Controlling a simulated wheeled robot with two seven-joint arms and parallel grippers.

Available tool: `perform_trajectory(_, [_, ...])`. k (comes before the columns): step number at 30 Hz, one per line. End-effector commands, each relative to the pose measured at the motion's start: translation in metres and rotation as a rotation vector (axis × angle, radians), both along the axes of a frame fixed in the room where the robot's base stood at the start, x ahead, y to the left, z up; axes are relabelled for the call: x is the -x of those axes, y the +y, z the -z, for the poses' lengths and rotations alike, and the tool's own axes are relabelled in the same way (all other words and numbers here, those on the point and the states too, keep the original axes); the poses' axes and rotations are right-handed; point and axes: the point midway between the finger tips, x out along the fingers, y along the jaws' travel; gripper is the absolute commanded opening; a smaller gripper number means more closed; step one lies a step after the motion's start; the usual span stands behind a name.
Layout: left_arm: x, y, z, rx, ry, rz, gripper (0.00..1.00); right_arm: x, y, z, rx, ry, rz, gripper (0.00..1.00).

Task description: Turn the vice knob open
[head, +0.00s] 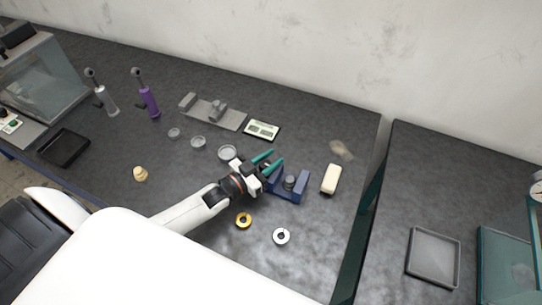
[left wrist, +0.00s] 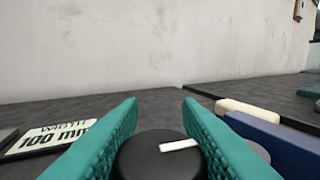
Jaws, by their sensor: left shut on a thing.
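The blue vice (head: 301,186) stands on the dark bench right of centre, with a dark round piece (head: 289,182) between its jaws. My left gripper (head: 277,161), with teal fingers, is at the left side of the vice. In the left wrist view the black round knob (left wrist: 145,158), with a white line on its top, sits between the two ribbed teal fingers, and the gripper is shut on it. The vice's blue body (left wrist: 268,136) shows to the right there. In the head view the gripper hides the knob. My right gripper is out of view.
A cream block (head: 331,179) stands just right of the vice. A width display (head: 262,130) lies behind the gripper. A gap (head: 362,232) separates this bench from the right one.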

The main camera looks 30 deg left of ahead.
Motion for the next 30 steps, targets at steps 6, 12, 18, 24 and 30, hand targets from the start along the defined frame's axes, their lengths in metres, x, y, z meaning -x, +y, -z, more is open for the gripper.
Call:
perform_trajectory(6, [-0.0005,0.0015,-0.0012,0.006,0.001,-0.126,0.09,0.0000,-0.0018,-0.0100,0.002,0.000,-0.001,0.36])
perform_trajectory(12, [-0.0012,0.0031,-0.0009,0.003,-0.001,-0.187,0.09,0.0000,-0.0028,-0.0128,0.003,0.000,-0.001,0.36])
perform_trajectory(18, [-0.0014,0.0039,-0.0005,0.000,-0.002,-0.207,0.09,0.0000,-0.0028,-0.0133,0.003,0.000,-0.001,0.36])
perform_trajectory(24, [-0.0016,0.0040,-0.0006,0.001,-0.003,-0.207,0.09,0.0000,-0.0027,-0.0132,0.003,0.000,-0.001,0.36])
perform_trajectory(30, [-0.0016,0.0039,-0.0007,0.001,-0.003,-0.206,0.45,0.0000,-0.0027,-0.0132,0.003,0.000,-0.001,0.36])
